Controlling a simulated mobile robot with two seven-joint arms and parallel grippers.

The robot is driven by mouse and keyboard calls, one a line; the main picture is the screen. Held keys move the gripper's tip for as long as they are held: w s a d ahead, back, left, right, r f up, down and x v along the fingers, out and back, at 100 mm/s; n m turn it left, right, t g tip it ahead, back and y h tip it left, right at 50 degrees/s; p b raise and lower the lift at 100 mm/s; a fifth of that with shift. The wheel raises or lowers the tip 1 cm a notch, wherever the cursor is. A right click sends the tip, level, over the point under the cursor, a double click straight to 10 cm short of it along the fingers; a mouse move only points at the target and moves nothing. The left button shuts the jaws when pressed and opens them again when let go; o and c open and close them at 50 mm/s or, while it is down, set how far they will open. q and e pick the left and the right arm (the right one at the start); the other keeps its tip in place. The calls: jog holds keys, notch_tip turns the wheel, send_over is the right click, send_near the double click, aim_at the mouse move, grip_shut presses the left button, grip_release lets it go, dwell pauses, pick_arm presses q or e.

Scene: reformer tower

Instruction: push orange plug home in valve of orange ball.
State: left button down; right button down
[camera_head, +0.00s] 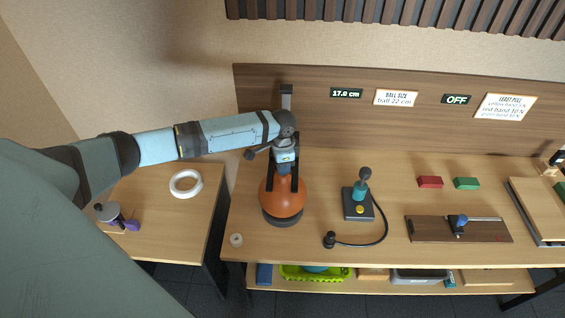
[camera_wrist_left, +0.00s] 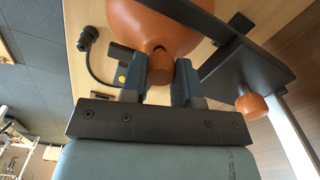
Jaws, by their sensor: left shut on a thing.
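The orange ball (camera_head: 283,196) rests in a dark base on the bench, between dark uprights. In the left wrist view the ball (camera_wrist_left: 178,25) fills the top. My left gripper (camera_head: 284,169) points down just above the ball in the head view; the fingers hide the ball's top there. In the left wrist view my left gripper (camera_wrist_left: 159,82) is shut on the orange plug (camera_wrist_left: 159,69), which is against the ball's surface. A small dark gap shows where they meet; how deep the plug sits I cannot tell. My right gripper is not in view.
A pump with a dark knob (camera_head: 359,198) and black hose (camera_head: 384,222) stands right of the ball. A second orange knob (camera_wrist_left: 251,106) is on a dark bracket (camera_wrist_left: 240,75) beside the gripper. A white ring (camera_head: 186,184) lies on the left table. A sign reads 17.0 cm (camera_head: 346,93).

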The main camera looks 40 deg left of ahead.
pick_arm(q)
jog(key=shift+f, duration=0.65)
jog(key=c, duration=0.8)
grip_release()
